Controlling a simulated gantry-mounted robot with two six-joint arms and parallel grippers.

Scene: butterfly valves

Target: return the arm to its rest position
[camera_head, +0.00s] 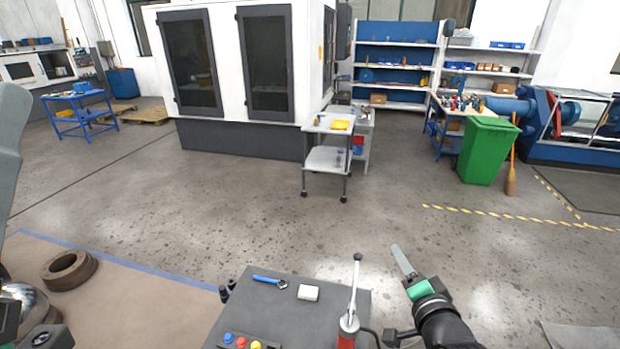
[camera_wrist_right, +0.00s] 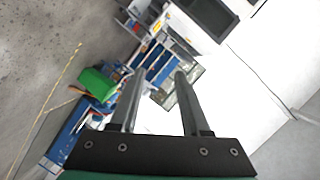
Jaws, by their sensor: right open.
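My right gripper (camera_head: 402,262) stands at the lower right in the head view, beside the dark grey worktop and over the concrete floor. Its fingers point up and away, and it touches nothing that I can see. In the right wrist view the two fingers of the gripper (camera_wrist_right: 160,76) are apart with nothing between them. My left gripper cannot be made out in the head view.
The worktop (camera_head: 310,325) holds a blue-handled tool (camera_head: 268,280), a pale block (camera_head: 308,292), coloured buttons (camera_head: 241,342) and an upright lever (camera_head: 354,285) close to my right arm. A brown ring (camera_head: 68,270) lies at left. Floor beyond is clear up to the trolley (camera_head: 327,160).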

